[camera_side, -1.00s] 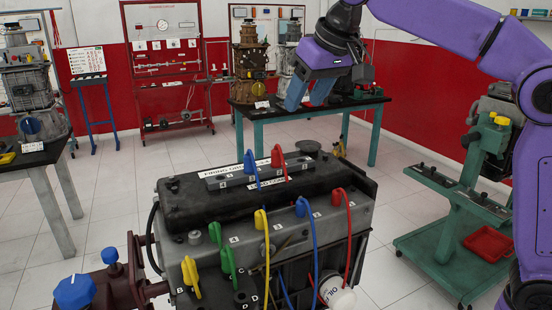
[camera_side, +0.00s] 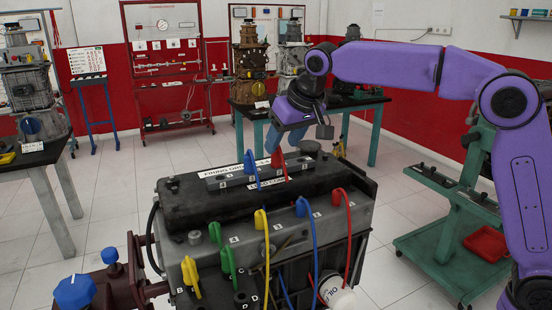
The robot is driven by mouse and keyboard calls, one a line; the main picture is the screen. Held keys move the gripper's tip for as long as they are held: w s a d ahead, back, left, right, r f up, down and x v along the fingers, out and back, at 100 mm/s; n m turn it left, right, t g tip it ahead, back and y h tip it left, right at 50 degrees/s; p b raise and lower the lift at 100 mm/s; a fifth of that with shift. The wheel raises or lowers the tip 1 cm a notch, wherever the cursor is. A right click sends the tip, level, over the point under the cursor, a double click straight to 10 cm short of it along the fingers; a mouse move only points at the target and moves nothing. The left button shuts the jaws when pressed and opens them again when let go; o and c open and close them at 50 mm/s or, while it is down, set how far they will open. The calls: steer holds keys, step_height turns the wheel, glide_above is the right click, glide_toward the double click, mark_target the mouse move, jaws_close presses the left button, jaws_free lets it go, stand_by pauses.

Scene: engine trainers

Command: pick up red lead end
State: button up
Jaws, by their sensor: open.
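A red lead end (camera_side: 278,159) stands upright on the black top of the engine, at the right part of the numbered strip (camera_side: 232,178). My gripper (camera_side: 281,146) is open, fingers pointing down, at the top of this red lead end. The fingers overlap its upper part in the picture; I cannot tell whether they touch it. A second red lead end (camera_side: 338,197) sits on the engine's front right edge, with its red wire hanging down, well apart from my gripper.
Blue (camera_side: 250,162), yellow (camera_side: 260,220) and green lead ends (camera_side: 228,260) stand around on the engine (camera_side: 190,200). A white oil filter (camera_side: 336,292) is at its front right. A bench with other engines stands behind, and a green stand (camera_side: 440,240) is at the right.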

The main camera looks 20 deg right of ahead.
steer(key=x, duration=0.5)
steer(key=shift+a+r, duration=0.1)
steer(key=shift+a, duration=0.05)
jaws_close()
steer(key=shift+r, duration=0.5)
step_height(320, 180, up, 2)
steer(key=s+d+r, duration=0.5)
steer(key=s+r, duration=0.5)
steer(key=s, duration=0.3)
steer(key=shift+d, duration=0.15)
